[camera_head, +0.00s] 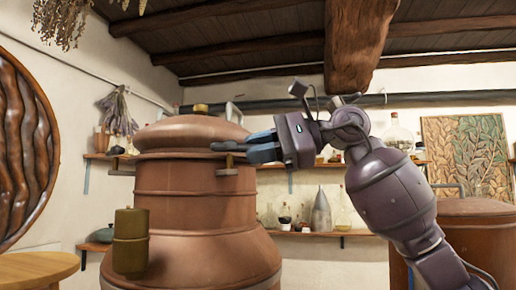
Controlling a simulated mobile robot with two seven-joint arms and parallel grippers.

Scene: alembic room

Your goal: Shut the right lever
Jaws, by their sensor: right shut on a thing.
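A large copper still (195,205) stands left of the middle. The right lever (227,165), small and brass-coloured, sits on the right side of the still's upper drum, with a flat bar at its top. My right gripper (247,147) reaches in from the right with its dark blue fingers pointing left, and is shut on the end of the lever at its bar. The fingers hide part of that end. My left gripper is out of view.
A brass cylinder (131,240) sticks out at the still's front left. A wooden table (38,268) is at the lower left. Shelves with bottles (321,212) line the back wall. A second copper vessel (478,225) stands at the right.

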